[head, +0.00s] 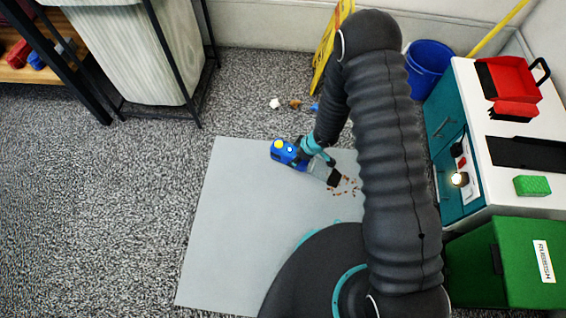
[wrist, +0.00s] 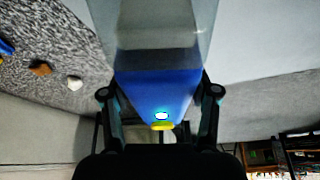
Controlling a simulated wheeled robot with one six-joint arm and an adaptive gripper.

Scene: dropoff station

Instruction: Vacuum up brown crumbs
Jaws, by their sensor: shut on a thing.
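A blue handheld vacuum (head: 290,153) with a yellow button, a clear body and a dark nozzle is held by my gripper (head: 312,146) low over the grey mat (head: 235,220). The nozzle is beside the brown crumbs (head: 348,187), which lie scattered on the mat to its right. My arm may hide more of them. In the wrist view the vacuum (wrist: 158,90) fills the middle, with a small light lit, and my gripper's fingers (wrist: 160,105) close on both its sides. No crumbs can be made out there.
Small white, brown and blue pieces (head: 294,104) lie on the carpet beyond the mat. A yellow sign (head: 325,60) and a blue bucket (head: 430,62) stand behind. A white-topped cabinet (head: 515,130) and a green bin (head: 510,265) are at right. The mat's left part is clear.

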